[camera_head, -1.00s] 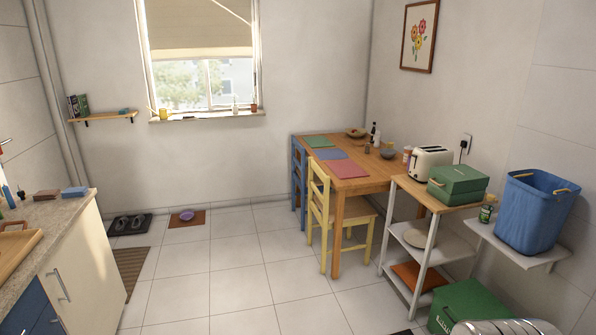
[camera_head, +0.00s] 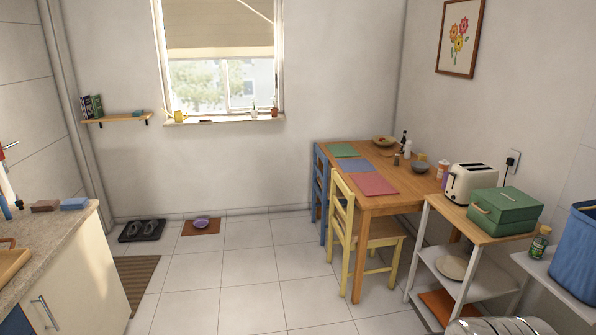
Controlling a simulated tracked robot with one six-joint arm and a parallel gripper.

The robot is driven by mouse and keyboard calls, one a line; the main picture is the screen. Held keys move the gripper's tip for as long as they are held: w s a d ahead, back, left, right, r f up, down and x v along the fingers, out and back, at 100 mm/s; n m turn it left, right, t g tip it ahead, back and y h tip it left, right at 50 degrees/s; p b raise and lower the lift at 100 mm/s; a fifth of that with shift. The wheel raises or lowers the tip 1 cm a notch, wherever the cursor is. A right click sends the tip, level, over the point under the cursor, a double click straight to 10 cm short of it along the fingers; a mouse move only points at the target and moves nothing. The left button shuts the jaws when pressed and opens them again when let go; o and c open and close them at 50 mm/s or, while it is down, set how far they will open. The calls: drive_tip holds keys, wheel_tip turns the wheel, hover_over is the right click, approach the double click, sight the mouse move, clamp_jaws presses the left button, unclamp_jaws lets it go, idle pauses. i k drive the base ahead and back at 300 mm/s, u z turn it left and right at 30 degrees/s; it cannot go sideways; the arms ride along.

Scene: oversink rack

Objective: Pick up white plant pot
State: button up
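A small white pot (camera_head: 254,113), seemingly with a thin plant in it, stands on the windowsill (camera_head: 225,119) at the back wall. It is far off and small, so its details are hard to tell. A terracotta pot (camera_head: 274,112) with a plant stands just to its right on the same sill.
A yellow watering can (camera_head: 178,115) stands at the sill's left. Below lie a purple bowl (camera_head: 201,222) on a brown mat and a shoe tray (camera_head: 142,230). The wooden table (camera_head: 400,199) and yellow chair (camera_head: 352,240) stand right, the counter (camera_head: 50,228) left. The middle floor is clear.

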sight(255, 112)
drive_tip(key=u, duration=0.2)
drive_tip(key=i, duration=1.4)
drive_tip(key=u, duration=0.35)
drive_tip(key=i, duration=1.45)
drive_tip(key=u, duration=0.35)
drive_tip(key=i, duration=2.85)
drive_tip(key=u, duration=0.1)
